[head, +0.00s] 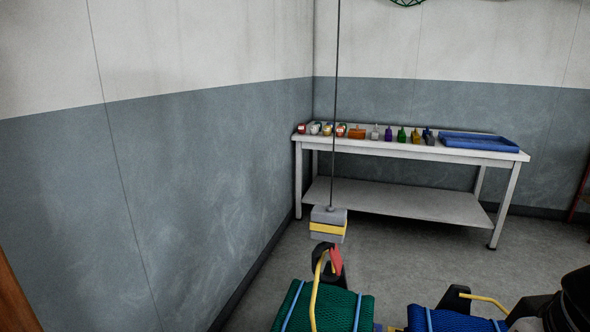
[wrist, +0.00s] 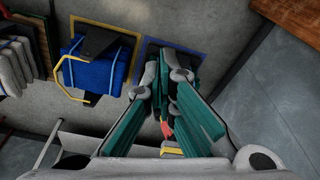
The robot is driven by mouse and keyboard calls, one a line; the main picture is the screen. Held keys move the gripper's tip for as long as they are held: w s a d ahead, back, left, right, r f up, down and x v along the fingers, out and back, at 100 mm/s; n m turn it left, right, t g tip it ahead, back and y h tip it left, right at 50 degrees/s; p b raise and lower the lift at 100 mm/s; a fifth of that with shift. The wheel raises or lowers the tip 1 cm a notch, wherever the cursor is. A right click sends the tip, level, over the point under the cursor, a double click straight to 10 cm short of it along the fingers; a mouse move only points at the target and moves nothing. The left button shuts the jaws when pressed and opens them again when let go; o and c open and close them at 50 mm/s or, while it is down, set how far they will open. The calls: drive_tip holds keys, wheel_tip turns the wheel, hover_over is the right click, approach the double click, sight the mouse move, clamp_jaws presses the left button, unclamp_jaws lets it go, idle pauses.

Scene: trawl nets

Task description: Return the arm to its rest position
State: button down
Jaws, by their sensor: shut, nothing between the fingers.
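My gripper (wrist: 168,72) shows in the wrist view with its two grey fingers brought in toward each other, nothing held between them. Long teal-green pieces run along the fingers; I cannot tell whether they are finger pads or part of the green net bundle. In the head view I cannot make out my gripper. A dark rounded shape at the lower right edge there may be part of my arm. The green net bundle (head: 322,307) with light blue straps and a yellow hook sits at the bottom of the head view.
A blue net bundle (head: 455,320) lies right of the green one; it also shows in the wrist view (wrist: 92,75). A grey-and-yellow block (head: 328,226) hangs on a line above a red piece (head: 336,262). A white table (head: 420,150) holds small items and a blue tray (head: 480,142).

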wheel_tip(320, 180, up, 15)
drive_tip(key=s+t+p, duration=0.1)
drive_tip(key=t+p, duration=0.1)
drive_tip(key=p, duration=1)
drive_tip(key=shift+s, duration=0.2)
